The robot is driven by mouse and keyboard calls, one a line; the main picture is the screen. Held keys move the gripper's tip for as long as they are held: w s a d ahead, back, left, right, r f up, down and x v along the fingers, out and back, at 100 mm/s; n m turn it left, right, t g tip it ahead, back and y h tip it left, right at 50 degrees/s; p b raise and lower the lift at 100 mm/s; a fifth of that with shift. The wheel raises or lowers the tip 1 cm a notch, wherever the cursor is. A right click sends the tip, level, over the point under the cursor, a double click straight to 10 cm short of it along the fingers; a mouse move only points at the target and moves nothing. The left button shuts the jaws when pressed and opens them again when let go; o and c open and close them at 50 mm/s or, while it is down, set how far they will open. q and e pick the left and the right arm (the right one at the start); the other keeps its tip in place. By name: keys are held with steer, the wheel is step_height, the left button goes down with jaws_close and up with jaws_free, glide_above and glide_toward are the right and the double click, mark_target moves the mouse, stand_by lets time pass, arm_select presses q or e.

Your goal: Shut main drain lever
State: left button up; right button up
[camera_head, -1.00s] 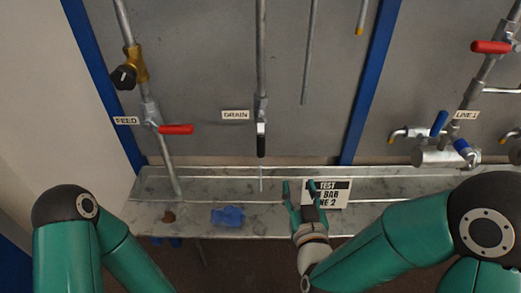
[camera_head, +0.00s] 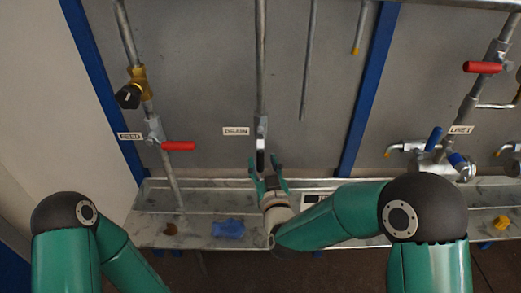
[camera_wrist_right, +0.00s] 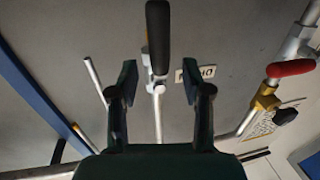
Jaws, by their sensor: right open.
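The drain lever (camera_head: 260,160) has a black handle that hangs down in line with its vertical pipe, beside the DRAIN label (camera_head: 236,131). In the right wrist view the black lever handle (camera_wrist_right: 158,40) shows large, beyond and between the fingers. My right gripper (camera_head: 268,164) is open at the handle's lower end, with its fingers to either side; it also shows in the right wrist view (camera_wrist_right: 160,85). I cannot tell whether it touches the handle. My left arm stands at the lower left, and its gripper is out of view.
A red lever (camera_head: 178,146) sits on the FEED pipe to the left, and another red lever (camera_head: 482,67) is at upper right. A blue cloth-like item (camera_head: 228,229) lies on the marbled shelf (camera_head: 155,198). My right forearm partly covers the white sign (camera_head: 312,198).

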mark_target(261, 158)
steer(key=shift+w+a+p, duration=0.2)
steer(key=shift+w, duration=0.8)
steer(key=shift+w+a+p, duration=0.15)
steer(key=shift+w+a, duration=0.05)
steer(key=shift+w, duration=0.8)
steer(key=shift+c, duration=0.3)
jaws_close()
